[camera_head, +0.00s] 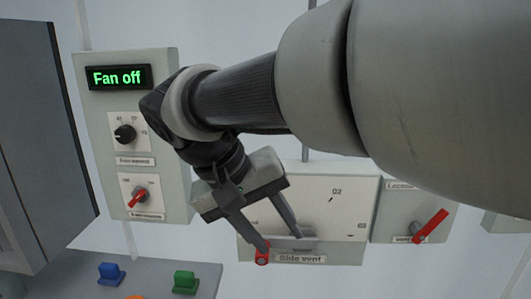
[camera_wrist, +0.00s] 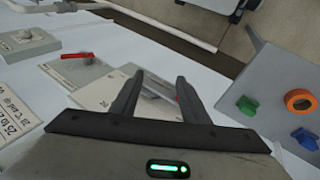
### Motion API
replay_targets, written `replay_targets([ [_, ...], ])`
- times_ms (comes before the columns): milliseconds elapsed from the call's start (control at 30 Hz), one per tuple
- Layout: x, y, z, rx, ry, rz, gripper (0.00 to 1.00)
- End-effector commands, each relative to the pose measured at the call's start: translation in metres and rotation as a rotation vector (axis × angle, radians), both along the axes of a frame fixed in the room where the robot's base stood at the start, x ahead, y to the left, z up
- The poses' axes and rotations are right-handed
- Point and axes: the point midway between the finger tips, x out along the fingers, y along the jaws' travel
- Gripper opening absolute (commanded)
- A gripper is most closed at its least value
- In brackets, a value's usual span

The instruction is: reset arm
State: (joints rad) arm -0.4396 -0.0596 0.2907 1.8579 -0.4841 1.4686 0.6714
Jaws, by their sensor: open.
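My gripper (camera_head: 280,244) is in front of the white slide vent panel (camera_head: 345,205), with its two fingers apart and nothing visible between them. In the head view, one fingertip overlaps a small red part (camera_head: 262,259) at the panel's lower left edge; I cannot tell whether they touch. In the wrist view, my gripper (camera_wrist: 159,82) also shows spread fingers, with the pale panel (camera_wrist: 98,90) behind and left of them. My arm crosses the head view from the upper right and hides part of the panel.
A control box at left has a "Fan off" display (camera_head: 118,77), a black knob (camera_head: 125,134) and a red knob (camera_head: 138,198). A red lever (camera_head: 430,226) is on the right box. Blue (camera_head: 110,273) and green (camera_head: 185,282) pieces stand on a grey surface at lower left.

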Motion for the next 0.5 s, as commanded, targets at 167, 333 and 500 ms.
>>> replay_targets([
  [167, -0.033, -0.078, -0.019, 0.197, -0.014, -0.020, 0.41],
  [333, -0.056, -0.112, -0.037, 0.338, -0.089, -0.021, 0.41],
  [500, -0.072, -0.132, -0.051, 0.433, -0.189, -0.025, 0.41],
])
